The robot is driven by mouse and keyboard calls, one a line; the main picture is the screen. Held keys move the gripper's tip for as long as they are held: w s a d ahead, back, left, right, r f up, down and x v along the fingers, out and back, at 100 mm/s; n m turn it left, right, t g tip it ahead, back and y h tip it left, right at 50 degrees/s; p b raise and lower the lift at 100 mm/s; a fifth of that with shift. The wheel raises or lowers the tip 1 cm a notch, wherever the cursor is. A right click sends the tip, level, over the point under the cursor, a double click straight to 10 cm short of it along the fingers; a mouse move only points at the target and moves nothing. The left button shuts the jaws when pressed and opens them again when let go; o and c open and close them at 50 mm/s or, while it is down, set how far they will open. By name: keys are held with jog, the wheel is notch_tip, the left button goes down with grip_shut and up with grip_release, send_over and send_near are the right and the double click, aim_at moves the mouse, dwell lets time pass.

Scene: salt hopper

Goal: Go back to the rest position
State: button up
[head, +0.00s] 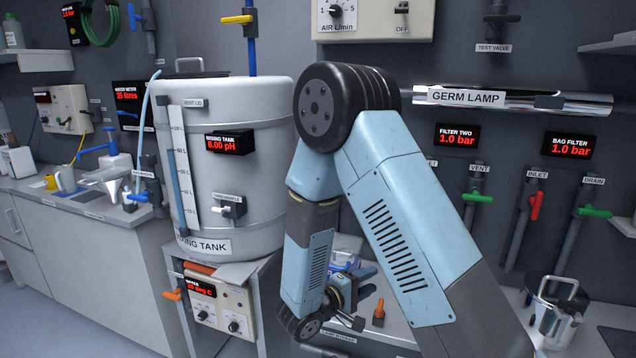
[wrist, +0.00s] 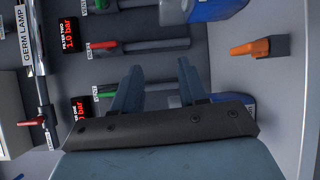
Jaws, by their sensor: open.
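My gripper (head: 366,282) hangs low in the head view, below my bent arm and right of the mixing tank (head: 262,150). Its fingers are small and partly hidden there by my wrist. In the wrist view my gripper (wrist: 156,78) shows two blue fingers apart, with nothing between them. The fingers point toward the wall with the valves. An orange valve handle (head: 378,312) is close to the gripper in the head view, and an orange handle (wrist: 250,47) also shows in the wrist view, to the right of the fingers.
The germ lamp (head: 515,98) and the filter displays (head: 457,135) are on the wall behind my arm. Red (head: 536,205) and green (head: 594,211) valve handles stick out at right. A metal jug (head: 556,315) stands at lower right. A counter (head: 75,205) runs along the left.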

jog(key=s+d+r+m+g+y, duration=0.4)
jog(key=s+d+r+m+g, duration=0.3)
jog(key=s+d+r+g, duration=0.6)
jog(key=s+a+r+m+t+y, duration=0.1)
jog(key=s+r+t+y, duration=0.7)
jog(key=r, duration=0.4)
jog(key=shift+s+a+r+m+y, duration=0.3)
jog(key=shift+s+a+y, duration=0.1)
jog(key=shift+s+y, duration=0.6)
